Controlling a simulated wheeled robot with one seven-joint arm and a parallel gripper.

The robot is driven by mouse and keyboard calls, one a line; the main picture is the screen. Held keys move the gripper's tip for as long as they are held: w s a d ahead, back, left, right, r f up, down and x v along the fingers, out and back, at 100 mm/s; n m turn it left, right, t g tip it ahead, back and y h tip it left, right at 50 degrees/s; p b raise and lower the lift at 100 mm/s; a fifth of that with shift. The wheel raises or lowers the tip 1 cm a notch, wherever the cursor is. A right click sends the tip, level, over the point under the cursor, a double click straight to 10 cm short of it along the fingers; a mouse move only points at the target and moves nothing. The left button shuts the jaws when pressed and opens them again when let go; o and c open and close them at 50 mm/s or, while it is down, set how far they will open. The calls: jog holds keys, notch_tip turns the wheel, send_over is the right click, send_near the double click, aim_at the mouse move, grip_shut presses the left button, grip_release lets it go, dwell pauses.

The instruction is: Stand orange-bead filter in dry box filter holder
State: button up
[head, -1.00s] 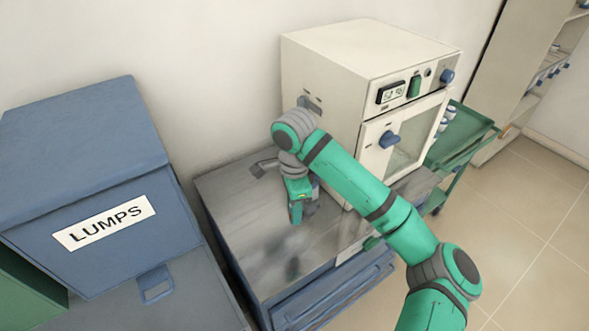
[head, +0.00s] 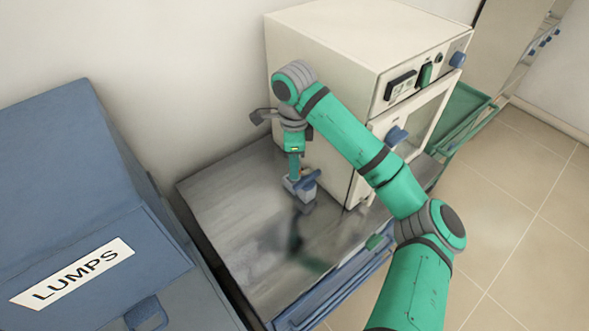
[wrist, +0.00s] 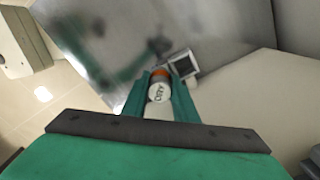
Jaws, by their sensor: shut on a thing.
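My gripper (head: 294,172) points down over the grey metal bench top, just left of the cream dry box (head: 330,90). In the wrist view my gripper (wrist: 160,88) is shut on a small cylinder, the orange-bead filter (wrist: 159,93). It has a pale, lettered end facing the camera and an orange band beyond. A small square grey holder (wrist: 182,66) with a dark opening lies just beyond and right of the filter. In the head view the holder (head: 304,194) stands on the bench close under my fingertips, with blue parts near it. Whether filter and holder touch, I cannot tell.
The dry box's side wall is close on the right of my gripper. A blue bin labelled LUMPS (head: 75,200) stands at the left. The bench top (head: 235,210) is bare left of the holder. A green cart (head: 465,120) is beyond the dry box.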

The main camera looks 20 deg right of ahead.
jog(key=shift+w+d+f, duration=0.4)
jog(key=shift+w+f, duration=0.55)
jog(key=shift+f, duration=0.65)
jog(key=shift+w+d+f, duration=0.4)
jog(key=shift+w+f, duration=0.6)
jog(key=shift+f, duration=0.65)
jog(key=shift+w+d+f, duration=0.4)
jog(key=shift+w+f, duration=0.55)
jog(key=shift+f, duration=0.65)
jog(key=shift+f, duration=0.35)
jog(key=shift+f, duration=0.25)
jog(key=o, duration=0.8)
notch_tip(320, 180, up, 13)
jog(key=shift+r, duration=0.15)
